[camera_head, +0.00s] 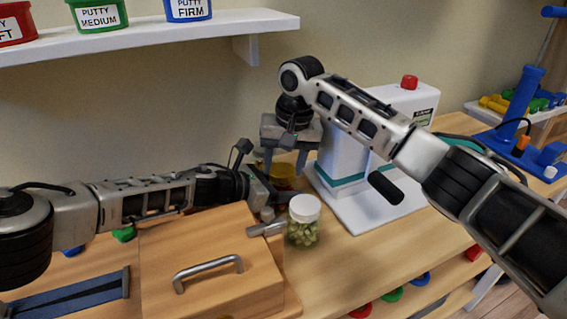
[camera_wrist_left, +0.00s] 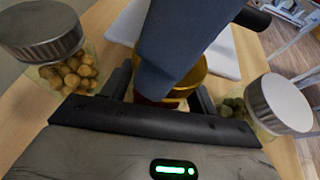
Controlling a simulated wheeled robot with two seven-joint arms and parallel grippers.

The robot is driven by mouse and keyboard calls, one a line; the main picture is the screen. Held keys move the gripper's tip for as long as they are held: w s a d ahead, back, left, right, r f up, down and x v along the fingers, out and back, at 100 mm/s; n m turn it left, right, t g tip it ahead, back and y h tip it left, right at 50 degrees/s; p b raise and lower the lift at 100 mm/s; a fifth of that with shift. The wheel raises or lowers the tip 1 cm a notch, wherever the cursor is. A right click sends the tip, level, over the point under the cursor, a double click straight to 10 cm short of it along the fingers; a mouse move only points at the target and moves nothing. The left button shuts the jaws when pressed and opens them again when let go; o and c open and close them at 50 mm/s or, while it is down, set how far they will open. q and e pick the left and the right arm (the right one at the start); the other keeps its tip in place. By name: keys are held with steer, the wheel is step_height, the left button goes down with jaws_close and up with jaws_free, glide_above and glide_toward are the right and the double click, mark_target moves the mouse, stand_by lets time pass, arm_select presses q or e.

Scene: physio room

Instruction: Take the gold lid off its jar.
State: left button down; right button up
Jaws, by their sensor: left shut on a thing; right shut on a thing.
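The gold lid (camera_head: 284,169) is between the fingers of my right gripper (camera_head: 285,166), which comes down from above and is shut on it. In the left wrist view the gold lid (camera_wrist_left: 195,72) shows partly behind a dark part of my right gripper. Its jar (camera_head: 281,185) has red contents and stands directly below. My left gripper (camera_head: 274,196) comes in from the left, low, and is shut on this jar. The red of the jar also shows in the left wrist view (camera_wrist_left: 150,101). Whether the lid touches the rim is hidden.
A white-lidded jar with green contents (camera_head: 303,223) stands close on the right. A grey-lidded jar of yellow-brown balls (camera_wrist_left: 62,55) is on the other side. A wooden box with a handle (camera_head: 205,240) is in front. A white machine (camera_head: 345,150) stands behind right.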

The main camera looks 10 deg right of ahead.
arm_select(q)
steer(key=shift+w+a, duration=0.15)
arm_select(e)
steer(key=n, duration=0.3)
steer(key=n+g, duration=0.1)
steer(key=n, duration=0.2)
steer(key=shift+w+d+n, duration=0.15)
steer(key=shift+n, duration=0.15)
steer(key=n+g, duration=0.1)
steer(key=n, duration=0.4)
steer(key=shift+w+d+n, duration=0.1)
steer(key=shift+n, duration=0.2)
steer(key=o, duration=1.1)
